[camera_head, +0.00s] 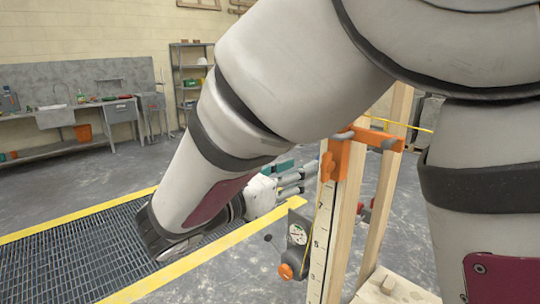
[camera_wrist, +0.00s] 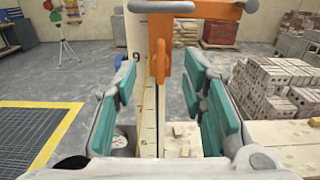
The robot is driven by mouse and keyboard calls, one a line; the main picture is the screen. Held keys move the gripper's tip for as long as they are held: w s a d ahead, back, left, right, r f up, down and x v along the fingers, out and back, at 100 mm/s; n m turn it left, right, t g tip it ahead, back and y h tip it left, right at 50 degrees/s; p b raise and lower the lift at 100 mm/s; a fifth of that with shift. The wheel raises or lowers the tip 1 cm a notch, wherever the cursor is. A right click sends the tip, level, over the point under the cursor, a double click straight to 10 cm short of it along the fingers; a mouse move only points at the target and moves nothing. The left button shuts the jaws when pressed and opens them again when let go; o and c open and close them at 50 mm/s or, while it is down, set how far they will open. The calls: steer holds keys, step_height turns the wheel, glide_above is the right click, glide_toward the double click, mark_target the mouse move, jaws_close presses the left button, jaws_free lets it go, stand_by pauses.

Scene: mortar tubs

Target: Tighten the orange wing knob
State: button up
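An orange wing knob (camera_wrist: 162,62) hangs upright below an orange clamp (camera_wrist: 190,8) in the wrist view. The clamp also shows in the head view (camera_head: 348,150), gripping an upright wooden post with a marked scale (camera_head: 323,225). My gripper (camera_wrist: 170,100) has teal-padded fingers spread wide to either side of the knob and post, with nothing held. In the head view my gripper (camera_head: 298,178) is left of the post, pointing toward it, partly hidden by my arm. Whether its pads touch anything cannot be told.
A grey gauge unit (camera_head: 298,236) with a second orange knob (camera_head: 286,271) is low on the post's left side. A second wooden post (camera_head: 384,180) stands behind. Stacked bricks (camera_wrist: 285,85) stand at right. A yellow-edged floor grate (camera_head: 75,255) lies at left.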

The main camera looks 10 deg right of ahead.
mark_target(324, 157)
steer(key=x, duration=0.9)
steer(key=shift+p, duration=0.4)
steer(key=shift+c, duration=0.3)
